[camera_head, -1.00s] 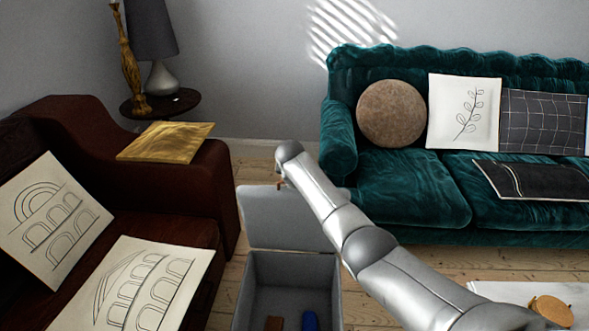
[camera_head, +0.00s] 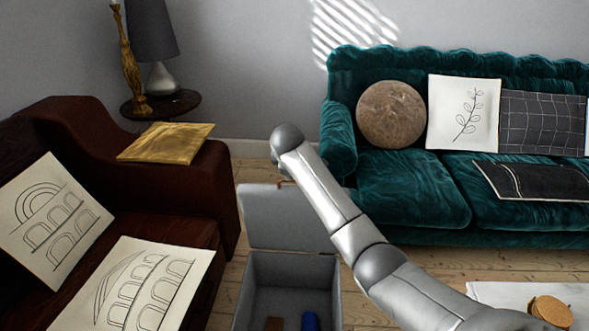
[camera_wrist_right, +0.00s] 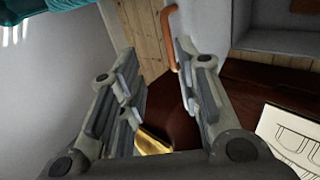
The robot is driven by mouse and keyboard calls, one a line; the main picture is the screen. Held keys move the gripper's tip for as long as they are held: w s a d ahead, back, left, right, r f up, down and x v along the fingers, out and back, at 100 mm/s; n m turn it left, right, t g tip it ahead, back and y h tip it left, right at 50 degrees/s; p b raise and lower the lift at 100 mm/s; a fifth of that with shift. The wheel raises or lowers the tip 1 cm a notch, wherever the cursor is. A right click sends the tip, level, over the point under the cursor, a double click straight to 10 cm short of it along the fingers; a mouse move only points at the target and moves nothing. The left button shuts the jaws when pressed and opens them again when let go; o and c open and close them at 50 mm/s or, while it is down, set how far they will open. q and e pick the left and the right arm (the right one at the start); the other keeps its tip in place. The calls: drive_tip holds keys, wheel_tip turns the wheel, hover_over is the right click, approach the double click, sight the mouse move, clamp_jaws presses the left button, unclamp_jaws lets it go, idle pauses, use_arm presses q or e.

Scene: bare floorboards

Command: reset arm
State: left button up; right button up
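My right arm reaches in from the lower right of the head view, and its far end is above the raised lid of a grey box (camera_head: 292,258). The right gripper is hidden in the head view. In the right wrist view the right gripper (camera_wrist_right: 153,58) is open, with nothing between its fingers. A copper-coloured handle (camera_wrist_right: 168,35) shows just beyond the right-hand fingertip; I cannot tell whether they touch. The box lid (camera_head: 290,222) stands open. Inside the box lie a brown item (camera_head: 273,323) and a blue item (camera_head: 310,321). My left gripper is not in view.
A dark red sofa (camera_head: 180,170) with cushions stands left of the box. A green sofa (camera_head: 410,190) stands behind and right. A side table (camera_head: 185,100) with a lamp is at the back left. A white table (camera_head: 500,290) is at the lower right.

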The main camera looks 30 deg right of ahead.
idle(0.3)
